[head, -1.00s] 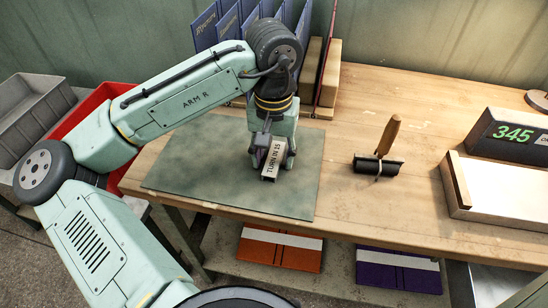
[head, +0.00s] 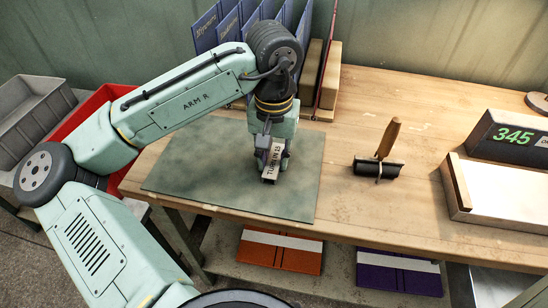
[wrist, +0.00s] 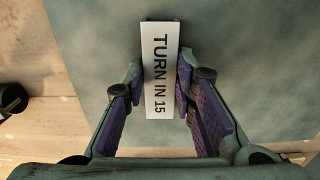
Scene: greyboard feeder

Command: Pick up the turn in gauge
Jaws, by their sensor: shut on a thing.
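The turn in gauge is a pale block marked "TURN IN 15" (wrist: 160,70). In the head view the gauge (head: 274,160) sits at the lower end of my arm, over the green mat. My gripper (wrist: 156,88) has its purple-padded fingers on both long sides of the gauge and is shut on it; it also shows in the head view (head: 271,153). The far end of the gauge sticks out beyond the fingers in the wrist view. I cannot tell whether the gauge touches the mat.
The green mat (head: 200,175) lies on the wooden bench (head: 345,215). A black roller with a wooden handle (head: 378,168) stands right of the mat. Blue book covers (head: 207,28) stand behind my arm. A display reading 345 (head: 513,133) is at the far right.

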